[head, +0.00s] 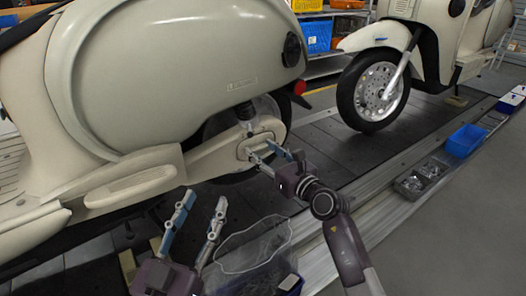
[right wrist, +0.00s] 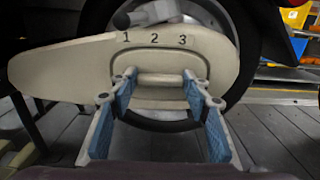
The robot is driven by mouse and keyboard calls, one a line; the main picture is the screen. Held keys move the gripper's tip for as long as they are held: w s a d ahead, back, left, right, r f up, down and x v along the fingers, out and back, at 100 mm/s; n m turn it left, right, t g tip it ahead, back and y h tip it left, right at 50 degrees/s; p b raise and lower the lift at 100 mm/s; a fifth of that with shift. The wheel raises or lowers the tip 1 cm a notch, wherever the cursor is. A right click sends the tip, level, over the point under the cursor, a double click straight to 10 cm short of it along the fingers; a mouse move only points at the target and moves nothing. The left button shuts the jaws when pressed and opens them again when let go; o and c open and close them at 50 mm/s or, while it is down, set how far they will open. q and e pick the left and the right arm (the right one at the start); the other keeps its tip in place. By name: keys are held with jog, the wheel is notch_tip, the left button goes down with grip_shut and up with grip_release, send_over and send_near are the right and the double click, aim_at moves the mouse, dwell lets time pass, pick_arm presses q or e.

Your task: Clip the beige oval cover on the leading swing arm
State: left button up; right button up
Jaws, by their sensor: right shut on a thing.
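The beige swing arm (head: 215,153) of the nearer scooter runs back to its rear wheel. In the right wrist view the swing arm (right wrist: 60,72) carries the numbers 1, 2 and 3 above a dark rounded outline. The beige oval cover (right wrist: 160,62) appears within that outline, with a raised bar across it. My right gripper (right wrist: 160,77) is shut on the cover, its fingertips at the two ends of the bar. Whether the cover sits flush or slightly off the arm I cannot tell. My left gripper (head: 206,198) is open and empty, low in front of the scooter.
A clear bag (head: 255,245) lies over a dark blue bin near my left gripper. A second scooter's front wheel (head: 374,90) stands farther along the conveyor. A blue bin (head: 465,140) and a grey parts tray (head: 425,176) lie along the right edge.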

dwell(0.7)
jog(key=o, duration=1.1)
jog(key=v, duration=1.2)
